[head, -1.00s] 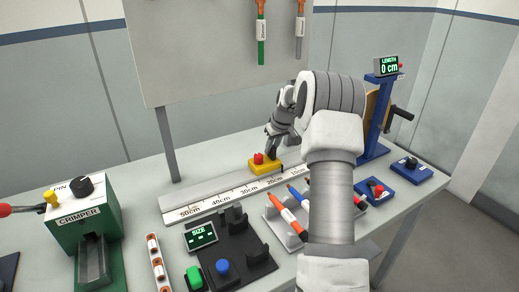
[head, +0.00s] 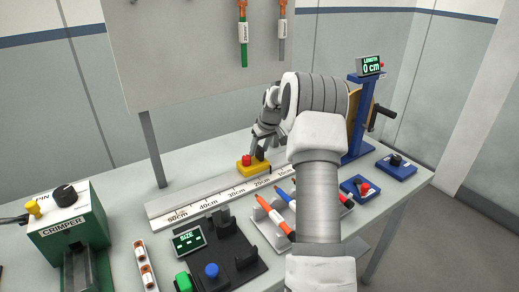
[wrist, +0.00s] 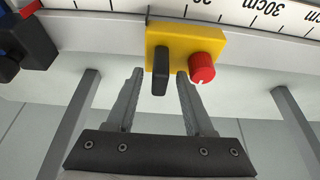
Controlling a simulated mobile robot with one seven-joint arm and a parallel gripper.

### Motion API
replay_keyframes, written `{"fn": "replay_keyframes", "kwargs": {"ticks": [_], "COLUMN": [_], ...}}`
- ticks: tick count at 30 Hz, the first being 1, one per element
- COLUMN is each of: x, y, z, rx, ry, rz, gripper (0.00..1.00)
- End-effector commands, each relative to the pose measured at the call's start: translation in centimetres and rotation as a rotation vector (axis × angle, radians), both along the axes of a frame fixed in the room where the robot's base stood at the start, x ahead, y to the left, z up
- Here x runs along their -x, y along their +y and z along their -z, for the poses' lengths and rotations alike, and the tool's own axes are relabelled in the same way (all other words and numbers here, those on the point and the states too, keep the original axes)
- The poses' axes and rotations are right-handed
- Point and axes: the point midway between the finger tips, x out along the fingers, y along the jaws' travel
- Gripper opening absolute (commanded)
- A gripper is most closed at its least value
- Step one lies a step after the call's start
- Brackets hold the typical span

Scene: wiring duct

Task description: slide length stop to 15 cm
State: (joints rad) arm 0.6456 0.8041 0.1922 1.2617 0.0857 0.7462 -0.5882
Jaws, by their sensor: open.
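The length stop is a yellow block (head: 252,168) with a red knob (head: 247,160) and a black upright tab. It sits on the long ruler rail (head: 205,199), behind the stretch near the 20cm mark. In the wrist view the yellow block (wrist: 213,42), black tab (wrist: 160,70) and red knob (wrist: 202,68) show close up. My gripper (wrist: 160,74) is open, with one fingertip on each side of the black tab and gaps showing. The display (head: 370,66) reads LENGTH 0 cm. My arm hides the right end of the rail.
The green crimper (head: 68,230) stands at left. A dark fixture with a SIZE display (head: 187,240) and orange and blue markers (head: 273,217) lie in front of the rail. A blue stand (head: 360,120) with a crank is at right. A grey board (head: 190,70) stands behind.

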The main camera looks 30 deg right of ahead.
Motion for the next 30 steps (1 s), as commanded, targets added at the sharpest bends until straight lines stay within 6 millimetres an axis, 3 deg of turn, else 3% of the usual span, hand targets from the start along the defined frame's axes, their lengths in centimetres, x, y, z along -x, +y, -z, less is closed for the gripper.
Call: {"fn": "replay_keyframes", "kwargs": {"ticks": [5,15,21,30], "x": [1.0,4.1,5.7,6.6], "y": [-0.1,-0.1,-0.1,0.0], "z": [-2.5,-10.3,-13.9,-15.9], "rx": [0.002,0.002,0.003,0.0], "ry": [-0.002,-0.004,-0.002,0.0], "rz": [0.001,0.002,0.001,0.001], "gripper": [0.53,0.53,0.53,0.53]}}
